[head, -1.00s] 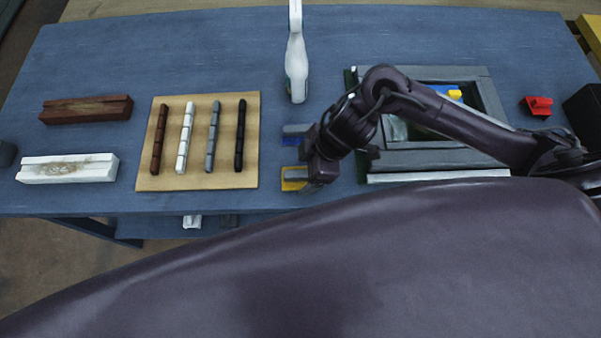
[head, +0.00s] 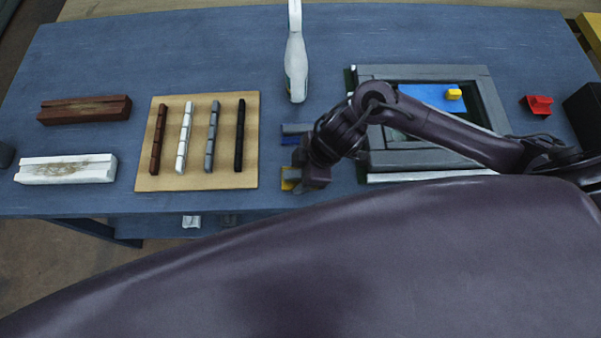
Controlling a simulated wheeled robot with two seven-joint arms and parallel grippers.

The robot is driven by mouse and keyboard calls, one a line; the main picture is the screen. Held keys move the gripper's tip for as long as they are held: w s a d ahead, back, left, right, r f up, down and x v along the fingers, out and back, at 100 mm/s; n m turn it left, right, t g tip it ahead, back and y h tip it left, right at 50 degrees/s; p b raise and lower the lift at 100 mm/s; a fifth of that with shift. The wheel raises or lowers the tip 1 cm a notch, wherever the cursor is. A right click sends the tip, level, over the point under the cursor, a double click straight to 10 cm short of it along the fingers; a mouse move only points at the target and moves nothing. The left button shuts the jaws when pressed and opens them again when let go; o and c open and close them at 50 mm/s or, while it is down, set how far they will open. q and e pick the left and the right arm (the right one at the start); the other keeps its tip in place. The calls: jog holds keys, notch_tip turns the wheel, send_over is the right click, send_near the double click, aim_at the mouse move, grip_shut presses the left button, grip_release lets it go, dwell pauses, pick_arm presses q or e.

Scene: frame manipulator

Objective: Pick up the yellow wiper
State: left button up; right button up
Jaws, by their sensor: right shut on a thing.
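The yellow wiper (head: 287,184) lies near the front edge of the blue table, and only its left part shows. My right gripper (head: 298,178) is directly over it, shut on it. The fingers are mostly hidden by the wrist. I cannot tell whether the wiper is clear of the tabletop. A second wiper, grey and blue (head: 292,135), lies just behind it. My left gripper is out of view.
A wooden board (head: 203,178) with several coloured strips is to the left. A red piece (head: 537,105) lies beyond.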

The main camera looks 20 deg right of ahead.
notch_tip(320, 180, up, 20)
jog(key=p, duration=0.6)
